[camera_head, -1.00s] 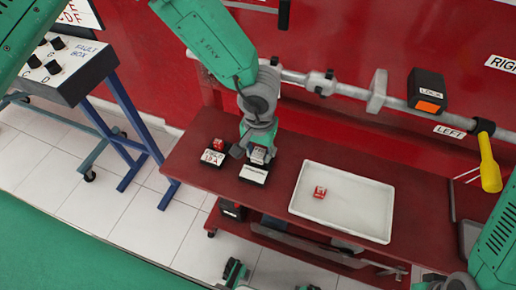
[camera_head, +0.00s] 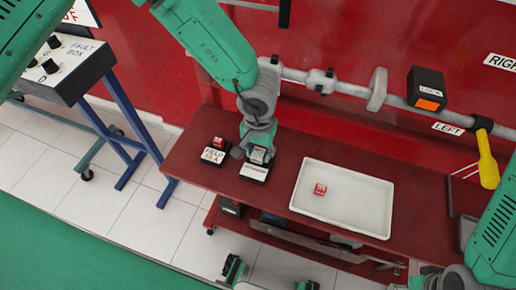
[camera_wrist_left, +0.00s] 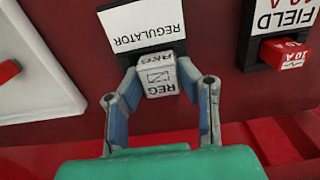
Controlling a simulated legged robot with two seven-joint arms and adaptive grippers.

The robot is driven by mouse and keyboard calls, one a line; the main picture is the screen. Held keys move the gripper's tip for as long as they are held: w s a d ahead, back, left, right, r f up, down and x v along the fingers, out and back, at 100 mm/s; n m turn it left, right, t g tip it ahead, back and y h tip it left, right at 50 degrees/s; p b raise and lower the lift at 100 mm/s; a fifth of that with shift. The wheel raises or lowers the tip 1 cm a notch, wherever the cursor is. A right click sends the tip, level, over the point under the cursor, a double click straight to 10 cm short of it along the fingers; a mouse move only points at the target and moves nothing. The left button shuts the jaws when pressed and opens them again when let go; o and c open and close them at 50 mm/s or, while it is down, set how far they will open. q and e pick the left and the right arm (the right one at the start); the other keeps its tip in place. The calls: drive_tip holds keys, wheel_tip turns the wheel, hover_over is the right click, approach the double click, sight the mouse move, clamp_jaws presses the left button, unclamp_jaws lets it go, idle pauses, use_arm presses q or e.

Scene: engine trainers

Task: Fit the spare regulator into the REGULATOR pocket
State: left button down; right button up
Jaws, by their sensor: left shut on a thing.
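The spare regulator is a small grey-white block marked REG (camera_wrist_left: 159,80), which also shows in the head view (camera_head: 258,154). My left gripper (camera_head: 258,160) is shut on it, with one finger on each side in the left wrist view (camera_wrist_left: 160,92). The REGULATOR pocket (camera_head: 254,173) is a black holder with a white label, also in the left wrist view (camera_wrist_left: 145,52). The block is at the pocket, its far end against the black part beside the label. I cannot tell how deep it sits.
Left of the pocket stands the FIELD 10 A holder (camera_head: 213,156) with a red fuse (camera_head: 219,143). To the right, a white tray (camera_head: 372,222) holds a red block (camera_head: 320,189). These are on the red bench (camera_head: 190,150). A fault box (camera_head: 68,65) stands at far left.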

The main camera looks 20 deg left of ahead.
use_arm(q)
drive_tip(key=shift+d, duration=0.1)
drive_tip(key=c, duration=1.1)
unclamp_jaws()
drive_tip(key=shift+d, duration=0.1)
drive_tip(key=o, duration=0.5)
wheel_tip(320, 180, up, 8)
drive_tip(key=p, duration=0.9)
drive_tip(key=shift+r, duration=0.1)
